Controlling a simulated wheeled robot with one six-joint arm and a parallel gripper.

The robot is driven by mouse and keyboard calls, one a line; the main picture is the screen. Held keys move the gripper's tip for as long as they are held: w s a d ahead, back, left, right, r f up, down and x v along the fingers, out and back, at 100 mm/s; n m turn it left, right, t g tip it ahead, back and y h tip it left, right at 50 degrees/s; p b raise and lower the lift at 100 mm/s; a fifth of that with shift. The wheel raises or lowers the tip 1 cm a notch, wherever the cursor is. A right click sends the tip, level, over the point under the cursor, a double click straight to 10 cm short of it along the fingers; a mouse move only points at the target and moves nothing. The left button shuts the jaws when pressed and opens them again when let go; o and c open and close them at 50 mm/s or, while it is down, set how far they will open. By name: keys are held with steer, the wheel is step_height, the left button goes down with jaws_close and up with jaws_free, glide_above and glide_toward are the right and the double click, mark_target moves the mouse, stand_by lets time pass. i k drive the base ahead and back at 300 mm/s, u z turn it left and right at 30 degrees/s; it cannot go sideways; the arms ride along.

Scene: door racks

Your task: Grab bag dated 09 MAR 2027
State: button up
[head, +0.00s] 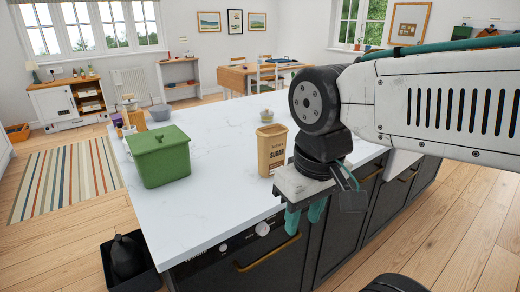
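A tan paper bag (271,150) with dark lettering that reads "SUGAR" stands upright on the white countertop (215,190), near its front edge. No date can be read on it at this size. My gripper (305,217) points down in front of the counter's front edge, to the right of the bag and nearer the camera. Its two teal fingers are apart with nothing seen between them. The gripper body overlaps the bag's lower right corner in the picture. No other bag shows clearly on the counter.
A green lidded box (160,158) stands left on the counter. A grey bowl (159,112) and small jar (266,115) stand farther back. A black bin (112,268) with a dark object sits on the floor at left. The counter's middle is clear.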

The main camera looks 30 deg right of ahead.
mark_target(271, 139)
steer(key=z, duration=0.05)
steer(key=k, duration=0.5)
steer(key=u, duration=1.35)
steer(key=i, duration=1.1)
steer(key=z, duration=1.8)
